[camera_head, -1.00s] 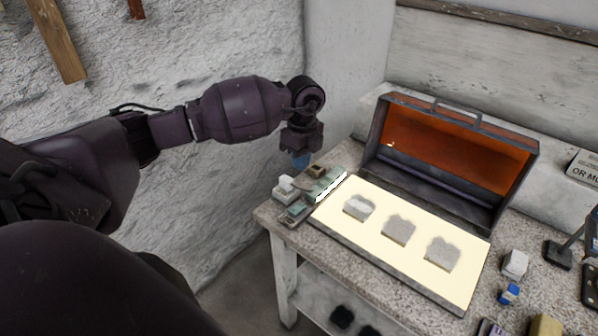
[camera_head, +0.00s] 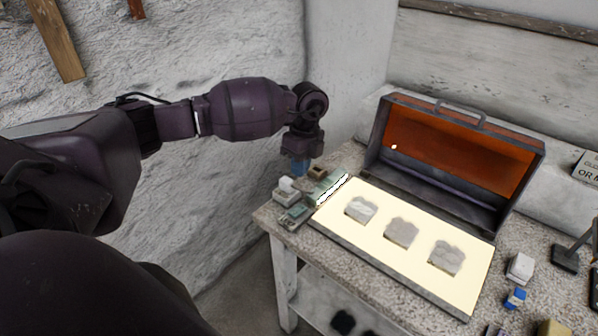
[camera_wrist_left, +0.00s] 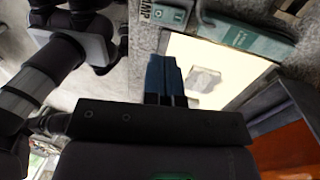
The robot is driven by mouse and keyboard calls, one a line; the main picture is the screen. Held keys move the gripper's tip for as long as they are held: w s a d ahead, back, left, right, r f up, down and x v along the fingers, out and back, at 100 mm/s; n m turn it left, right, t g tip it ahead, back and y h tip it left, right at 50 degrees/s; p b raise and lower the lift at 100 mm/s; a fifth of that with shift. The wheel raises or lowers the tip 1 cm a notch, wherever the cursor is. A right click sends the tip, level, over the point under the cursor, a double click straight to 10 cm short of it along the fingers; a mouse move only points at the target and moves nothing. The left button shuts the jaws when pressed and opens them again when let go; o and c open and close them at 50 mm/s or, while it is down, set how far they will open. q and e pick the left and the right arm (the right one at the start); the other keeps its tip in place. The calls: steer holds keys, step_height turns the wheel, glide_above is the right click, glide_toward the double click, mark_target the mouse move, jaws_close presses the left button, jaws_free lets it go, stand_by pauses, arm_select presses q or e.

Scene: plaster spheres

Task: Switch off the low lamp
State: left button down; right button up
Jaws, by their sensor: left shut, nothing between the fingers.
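A low green bar lamp (camera_head: 328,187) lies along the left end of the bright panel, with a lit white strip on its panel side. It also shows in the left wrist view (camera_wrist_left: 248,38). Beside it sit a white switch-like block (camera_head: 287,191) and a small green-topped unit (camera_head: 295,214). In the left wrist view a plate lettered "MP" (camera_wrist_left: 150,13) lies just beyond my fingers, partly cut off. My left gripper (camera_head: 299,168) points down above these parts with its blue fingers closed and empty; the fingertips also show in the left wrist view (camera_wrist_left: 163,60). Contact cannot be told.
The bright panel (camera_head: 335,226) holds three grey plaster pieces. An open case with an orange inside (camera_head: 450,155) stands behind it. A small brown block (camera_head: 318,172) is close to my fingers. A white block (camera_head: 520,268) and blue item (camera_head: 515,298) lie right.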

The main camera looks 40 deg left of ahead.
mark_target(297, 210)
arm_select(q)
steer(key=f, duration=0.3)
steer(key=s+f, duration=0.1)
steer(key=f, duration=0.6)
steer(key=shift+s+a, duration=0.1)
steer(key=shift+s, duration=0.25)
steer(key=shift+s+f, duration=0.15)
steer(key=shift+f, duration=0.6)
steer(key=shift+s+f+t+p, duration=0.35)
steer(key=shift+t+p, duration=0.15)
steer(key=shift+t, duration=0.2)
steer(key=shift+f, duration=0.15)
steer(key=shift+w+b, duration=0.3)
steer(key=shift+w, duration=0.5)
arm_select(e)
steer(key=shift+w+r, duration=0.1)
steer(key=shift+r, duration=0.2)
arm_select(q)
steer(key=shift+r, duration=0.2)
